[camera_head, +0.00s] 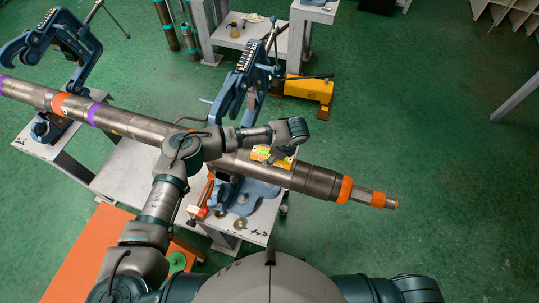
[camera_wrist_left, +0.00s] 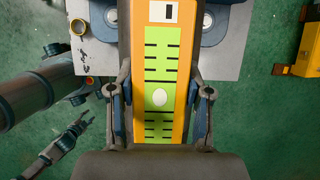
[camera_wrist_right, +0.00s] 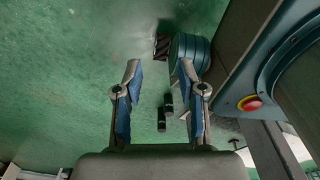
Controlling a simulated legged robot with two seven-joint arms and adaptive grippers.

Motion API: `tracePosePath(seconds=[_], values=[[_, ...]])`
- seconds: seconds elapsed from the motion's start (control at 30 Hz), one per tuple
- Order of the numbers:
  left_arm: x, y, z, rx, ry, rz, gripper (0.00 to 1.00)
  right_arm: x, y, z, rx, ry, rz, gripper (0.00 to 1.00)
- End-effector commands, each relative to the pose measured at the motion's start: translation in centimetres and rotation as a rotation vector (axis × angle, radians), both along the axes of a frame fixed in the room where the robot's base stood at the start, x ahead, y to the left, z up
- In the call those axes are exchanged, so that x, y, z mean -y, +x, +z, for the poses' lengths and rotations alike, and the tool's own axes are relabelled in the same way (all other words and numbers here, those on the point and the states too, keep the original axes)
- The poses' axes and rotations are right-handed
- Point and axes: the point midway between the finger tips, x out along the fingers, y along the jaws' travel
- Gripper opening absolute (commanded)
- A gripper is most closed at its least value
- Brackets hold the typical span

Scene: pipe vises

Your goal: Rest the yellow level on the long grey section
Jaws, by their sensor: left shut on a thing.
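The yellow level (camera_head: 260,153) has a yellow-green face and is near the right part of the long grey section (camera_head: 232,160), in line with it. In the left wrist view the level (camera_wrist_left: 160,70) lies between the fingers of my left gripper (camera_wrist_left: 159,92), which is shut on it. The grey section (camera_wrist_left: 124,45) shows behind it. I cannot tell whether the level touches the pipe or hangs just above. The left gripper (camera_head: 274,156) is partly hidden by its wrist in the head view. My right gripper (camera_wrist_right: 160,80) is open and empty above the floor.
Blue pipe vises (camera_head: 245,85) stand along the pipe, another at the left (camera_head: 72,45). A red-orange tool (camera_head: 201,208) lies on the near bench (camera_head: 250,232). A yellow case (camera_head: 310,88) sits on the floor behind.

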Motion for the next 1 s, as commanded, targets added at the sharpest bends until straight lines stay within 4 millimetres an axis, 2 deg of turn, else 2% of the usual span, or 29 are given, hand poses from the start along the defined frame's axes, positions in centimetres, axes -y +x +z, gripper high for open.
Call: tracePosePath(seconds=[0.37, 0.4, 0.5, 1.0], values=[[-0.1, 0.0, -0.4, 0.0, -0.002, 0.0, 0.0, 1.2, 0.0, 0.0, 0.0, -0.014, 0.004, 0.4], [-0.1, 0.0, -0.4, 0.002, -0.003, 0.0, 0.57, 1.3, 0.0, 0.0, 0.0, -0.015, 0.004, 0.4], [-0.1, 0.0, -0.4, 0.001, -0.002, 0.001, 0.79, 1.3, 0.0, 0.0, 0.0, -0.016, 0.004, 0.4], [0.0, 0.0, -0.5, 0.0, 0.0, 0.0, 0.79, 0.9, 0.0, 0.0, 0.0, -0.011, 0.001, 0.4]])
